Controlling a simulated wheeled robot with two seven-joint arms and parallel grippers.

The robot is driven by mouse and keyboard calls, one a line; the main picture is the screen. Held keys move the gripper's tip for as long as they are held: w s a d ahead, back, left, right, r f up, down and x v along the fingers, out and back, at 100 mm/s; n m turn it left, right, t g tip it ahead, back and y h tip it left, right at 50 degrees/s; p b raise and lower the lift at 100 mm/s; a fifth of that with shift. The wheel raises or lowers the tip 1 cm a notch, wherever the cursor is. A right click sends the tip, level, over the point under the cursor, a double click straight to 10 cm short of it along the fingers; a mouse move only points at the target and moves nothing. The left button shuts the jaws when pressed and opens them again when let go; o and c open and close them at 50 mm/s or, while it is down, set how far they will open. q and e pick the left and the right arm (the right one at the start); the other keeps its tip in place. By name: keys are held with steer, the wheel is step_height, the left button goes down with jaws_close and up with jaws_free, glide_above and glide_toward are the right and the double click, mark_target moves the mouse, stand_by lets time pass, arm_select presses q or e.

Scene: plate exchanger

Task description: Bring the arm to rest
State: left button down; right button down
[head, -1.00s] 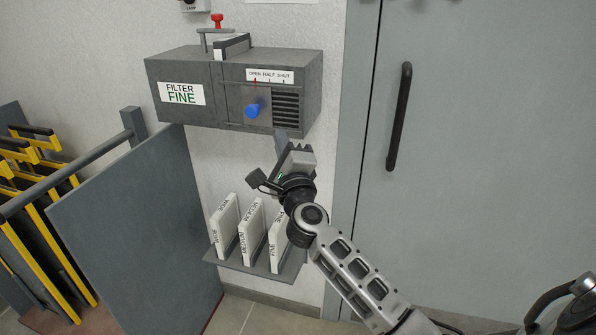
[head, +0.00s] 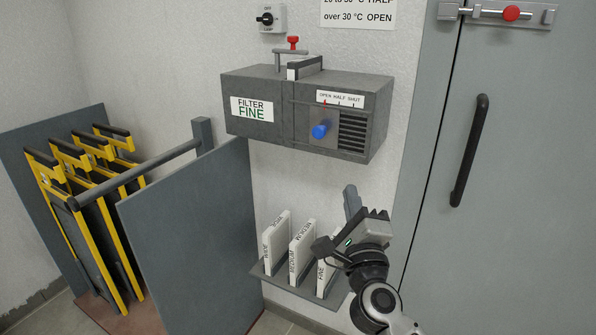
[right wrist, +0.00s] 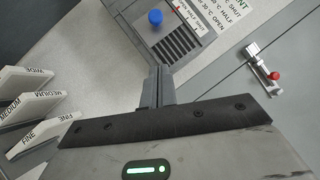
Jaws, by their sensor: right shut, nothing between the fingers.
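My right gripper (head: 351,200) is shut and empty. It hangs in front of the wall, below the grey filter box and just right of the shelf of filters. In the right wrist view its closed fingers (right wrist: 158,88) point toward the box. The box (head: 250,85) carries a "FILTER FINE" label and a blue knob (head: 320,131) under an OPEN HALF SHUT scale. The red pointer stands at OPEN. The knob also shows in the right wrist view (right wrist: 155,17), apart from the fingers. My left gripper is not in view.
White filters marked WIDE (head: 277,243), MEDIUM (head: 302,250) and FINE (head: 326,272) stand on a small shelf, the FINE one partly behind my arm. A grey door (head: 530,170) with a black handle (head: 469,150) is at right. Yellow-framed plates (head: 100,220) stand at left behind a grey panel (head: 190,245).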

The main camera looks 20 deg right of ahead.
steer(key=s+a+f+n+g+y, duration=0.1)
steer(key=s+a+f+n+y, duration=0.4)
steer(key=n, duration=0.4)
steer(key=s+a+f+n+g+y, duration=0.1)
steer(key=s+a+f+n+y, duration=0.1)
steer(key=a+f+n+y, duration=0.5)
steer(key=s+f+n+g+h, duration=0.2)
steer(key=s+f+n+g, duration=0.6)
steer(key=s+f+n, duration=0.3)
step_height(320, 180, down, 4)
steer(key=shift+s+a+f+n+h, duration=0.2)
steer(key=shift+s+a+n+h, duration=0.2)
steer(key=shift+s, duration=0.7)
